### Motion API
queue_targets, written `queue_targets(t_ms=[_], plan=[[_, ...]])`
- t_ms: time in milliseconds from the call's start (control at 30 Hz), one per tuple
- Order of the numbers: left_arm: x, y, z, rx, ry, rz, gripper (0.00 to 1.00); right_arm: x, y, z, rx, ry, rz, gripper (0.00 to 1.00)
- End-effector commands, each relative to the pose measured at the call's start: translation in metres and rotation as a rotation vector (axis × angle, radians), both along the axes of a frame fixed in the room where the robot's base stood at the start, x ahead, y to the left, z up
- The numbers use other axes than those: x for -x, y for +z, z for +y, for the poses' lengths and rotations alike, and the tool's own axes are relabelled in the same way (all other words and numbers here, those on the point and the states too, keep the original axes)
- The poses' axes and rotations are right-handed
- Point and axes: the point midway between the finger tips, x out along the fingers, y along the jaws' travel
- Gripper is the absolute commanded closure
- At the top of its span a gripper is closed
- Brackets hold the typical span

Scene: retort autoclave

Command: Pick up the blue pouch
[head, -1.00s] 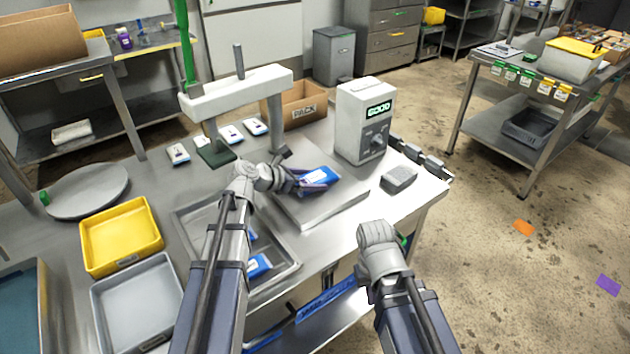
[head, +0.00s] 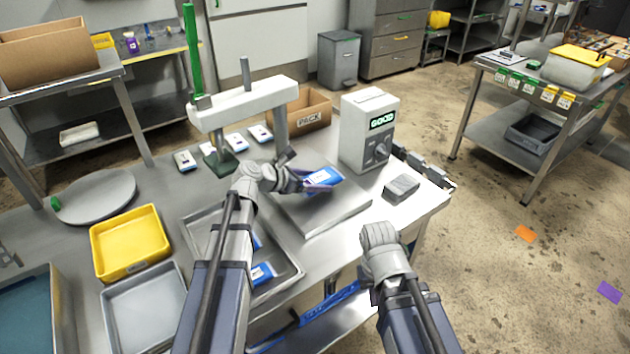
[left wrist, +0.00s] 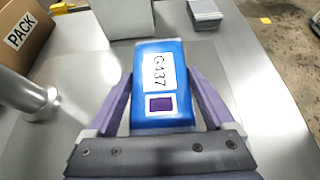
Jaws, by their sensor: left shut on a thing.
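The blue pouch (head: 325,178) has a white label and is held by my left gripper (head: 308,183) over the flat steel plate of the scale. In the left wrist view the pouch (left wrist: 163,75) sits between both purple fingers of the left gripper (left wrist: 163,105), its label reading G437 above a dark purple square. The fingers press on its two long sides. Whether the pouch is clear of the plate is hard to tell. My right arm (head: 385,260) is at the lower right; its gripper fingers are hidden from view.
More blue pouches (head: 262,273) lie in a steel tray (head: 290,283) beneath my left arm. A display unit (head: 368,130) reading GOOD and a grey block (head: 401,187) stand to the right. A press frame (head: 240,105) and a PACK box (head: 312,112) are behind. Yellow (head: 130,243) and grey bins stand left.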

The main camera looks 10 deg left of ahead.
Motion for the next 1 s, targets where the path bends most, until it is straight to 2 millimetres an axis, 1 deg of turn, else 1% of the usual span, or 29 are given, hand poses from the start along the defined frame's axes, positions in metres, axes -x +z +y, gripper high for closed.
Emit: queue_targets(t_ms=[33, 100, 300, 400, 500, 900, 1000], plan=[[0.0, 0.017, 0.0, 0.001, 0.0, -0.001, 0.77, 0.0, 0.017, 0.0, 0.0, 0.0, 0.0, 1.0], [0.0, 0.028, 0.0, 0.001, 0.0, -0.001, 0.77, 0.0, 0.028, 0.0, 0.0, 0.0, 0.0, 1.0], [0.0, 0.058, 0.0, 0.001, 0.0, -0.001, 0.77, 0.0, 0.058, 0.0, 0.0, 0.0, 0.0, 1.0], [0.0, 0.066, 0.0, 0.001, 0.0, -0.001, 0.77, 0.0, 0.066, 0.0, 0.0, 0.0, 0.0, 1.0], [0.0, 0.069, 0.0, 0.001, 0.0, -0.001, 0.77, 0.0, 0.069, 0.0, 0.0, 0.0, 0.0, 1.0], [0.0, 0.068, 0.0, 0.001, 0.0, -0.001, 0.77, 0.0, 0.068, 0.0, 0.0, 0.0, 0.0, 1.0], [0.0, 0.069, 0.006, 0.0, 0.014, 0.0, 0.77, 0.0, 0.069, 0.0, 0.0, 0.0, 0.0, 1.0]])
